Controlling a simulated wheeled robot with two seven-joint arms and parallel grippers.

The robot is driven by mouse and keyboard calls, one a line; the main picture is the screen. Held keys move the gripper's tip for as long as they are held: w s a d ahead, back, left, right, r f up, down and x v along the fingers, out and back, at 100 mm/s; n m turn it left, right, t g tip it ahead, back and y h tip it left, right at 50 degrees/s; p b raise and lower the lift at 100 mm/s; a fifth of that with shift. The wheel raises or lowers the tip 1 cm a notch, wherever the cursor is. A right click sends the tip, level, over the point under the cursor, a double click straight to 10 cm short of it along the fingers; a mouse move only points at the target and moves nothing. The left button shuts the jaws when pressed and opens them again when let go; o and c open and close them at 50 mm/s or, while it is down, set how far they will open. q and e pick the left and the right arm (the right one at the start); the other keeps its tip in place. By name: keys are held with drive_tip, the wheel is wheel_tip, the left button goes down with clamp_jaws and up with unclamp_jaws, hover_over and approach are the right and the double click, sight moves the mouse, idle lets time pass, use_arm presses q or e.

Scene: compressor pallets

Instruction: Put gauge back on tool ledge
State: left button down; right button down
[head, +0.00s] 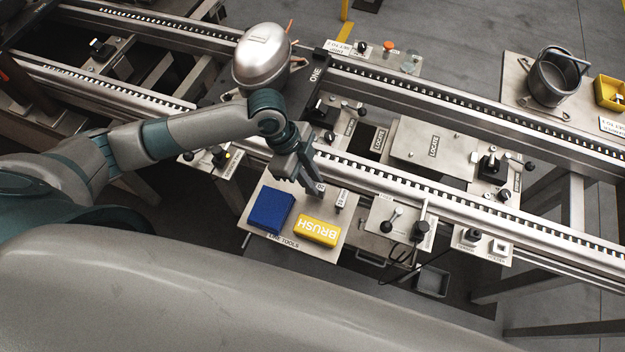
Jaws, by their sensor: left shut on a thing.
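My left gripper (313,190) reaches down over the tool ledge (266,187), a light plate labelled for line tools. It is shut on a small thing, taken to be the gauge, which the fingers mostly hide. The fingertips are at the back part of the ledge, near small labels. I cannot tell whether the gauge touches the ledge. My right gripper is not in view.
The conveyor rail (400,190) runs just behind the ledge. A plate with a black-knobbed lever (388,226) stands close to its right. A silver compressor dome (263,55) stands behind my left arm. A grey bin (432,281) sits lower right.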

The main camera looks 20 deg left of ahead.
use_arm(q)
drive_tip(key=shift+f, duration=0.8)
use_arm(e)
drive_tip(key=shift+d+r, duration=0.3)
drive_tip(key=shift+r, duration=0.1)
use_arm(q)
drive_tip(key=shift+f, duration=0.15)
drive_tip(key=c, duration=1.6)
unclamp_jaws()
drive_tip(key=shift+c, duration=0.2)
drive_tip(key=shift+r, duration=0.2)
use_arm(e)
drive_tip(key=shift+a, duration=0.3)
